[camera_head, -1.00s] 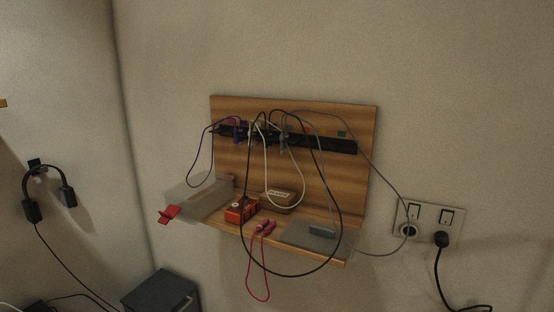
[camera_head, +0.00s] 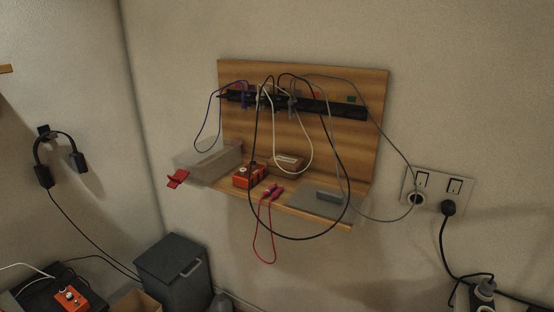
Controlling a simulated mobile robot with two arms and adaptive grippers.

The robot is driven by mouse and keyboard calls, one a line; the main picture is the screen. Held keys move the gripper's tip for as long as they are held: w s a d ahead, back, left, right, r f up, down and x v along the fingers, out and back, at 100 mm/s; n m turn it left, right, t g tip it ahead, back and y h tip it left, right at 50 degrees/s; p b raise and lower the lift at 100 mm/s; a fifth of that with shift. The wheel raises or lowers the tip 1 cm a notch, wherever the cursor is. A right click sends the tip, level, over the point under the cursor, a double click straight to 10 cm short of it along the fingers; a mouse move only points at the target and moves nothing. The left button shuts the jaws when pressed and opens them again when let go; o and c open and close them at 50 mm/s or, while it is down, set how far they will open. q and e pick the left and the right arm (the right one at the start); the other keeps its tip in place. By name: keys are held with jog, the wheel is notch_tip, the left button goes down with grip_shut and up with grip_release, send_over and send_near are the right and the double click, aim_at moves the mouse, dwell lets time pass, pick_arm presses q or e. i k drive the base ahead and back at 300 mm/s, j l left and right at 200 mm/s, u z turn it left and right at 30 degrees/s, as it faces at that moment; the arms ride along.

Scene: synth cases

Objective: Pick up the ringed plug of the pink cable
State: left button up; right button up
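The pink cable (camera_head: 254,245) hangs in a loop below the front edge of the wooden wall shelf (camera_head: 340,226). Its two pink plugs, a left one (camera_head: 266,193) and a right one (camera_head: 277,189), lie side by side on the shelf near the front edge. They are too small to tell which one bears a ring. The black cable's large loop (camera_head: 349,178) hangs close by and passes in front of the shelf. Neither of my grippers is in view.
An orange box (camera_head: 249,176) stands left of the plugs, a grey tray (camera_head: 312,207) lies right. A clear box (camera_head: 208,163) is at the shelf's left end. A grey bin (camera_head: 172,268) stands below left.

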aim_at(268, 192)
jog(key=i+j+u, duration=0.15)
jog(key=i+j, duration=0.55)
jog(key=j, duration=0.05)
